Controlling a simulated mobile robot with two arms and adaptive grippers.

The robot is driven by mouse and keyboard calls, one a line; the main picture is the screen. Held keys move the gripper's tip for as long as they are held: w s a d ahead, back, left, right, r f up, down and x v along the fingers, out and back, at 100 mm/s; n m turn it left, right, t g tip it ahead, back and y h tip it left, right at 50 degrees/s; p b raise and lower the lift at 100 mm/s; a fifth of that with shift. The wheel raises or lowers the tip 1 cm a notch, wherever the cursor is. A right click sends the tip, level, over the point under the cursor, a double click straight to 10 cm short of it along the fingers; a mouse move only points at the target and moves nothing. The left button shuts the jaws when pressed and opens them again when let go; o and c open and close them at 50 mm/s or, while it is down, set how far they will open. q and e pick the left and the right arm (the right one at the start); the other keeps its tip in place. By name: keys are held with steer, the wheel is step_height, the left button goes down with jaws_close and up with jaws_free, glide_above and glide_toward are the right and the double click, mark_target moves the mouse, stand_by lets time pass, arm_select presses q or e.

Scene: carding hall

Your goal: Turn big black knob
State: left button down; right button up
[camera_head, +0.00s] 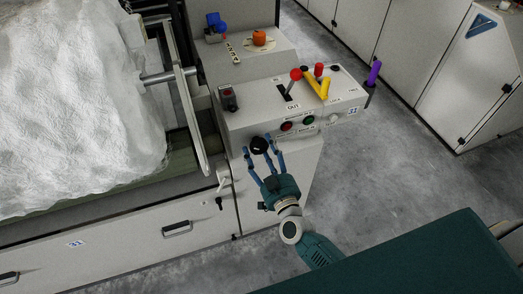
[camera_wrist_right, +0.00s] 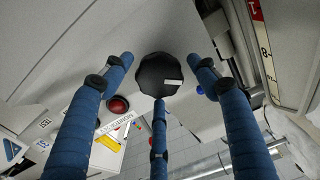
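The big black knob (camera_head: 258,145) is on the front face of the grey control box. It is many-sided with a pale marker strip, and it shows large in the right wrist view (camera_wrist_right: 160,76). My right gripper (camera_head: 263,151) has its three blue fingers spread around the knob. In the right wrist view (camera_wrist_right: 160,73) gaps show between the knob and the left and right fingertips. The lower fingertip is close to the knob's edge; I cannot tell if it touches. My left gripper is not in view.
The control box (camera_head: 250,105) carries a red button (camera_head: 287,126), a green button (camera_head: 309,120), a red-tipped lever (camera_head: 295,75), a yellow handle (camera_head: 318,84) and a purple handle (camera_head: 374,72). White fibre (camera_head: 70,100) lies left. Grey floor (camera_head: 400,160) is free on the right.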

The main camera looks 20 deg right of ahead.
steer(key=c, duration=0.8)
steer(key=shift+m, duration=0.5)
steer(key=m, duration=0.3)
steer(key=shift+r+m, duration=0.1)
steer(key=shift+m, duration=0.2)
steer(key=shift+w+d+r+m+b, duration=0.1)
steer(key=shift+m+b, duration=0.25)
steer(key=shift+m, duration=1.25)
steer(key=o, duration=1)
steer(key=shift+o, duration=0.8)
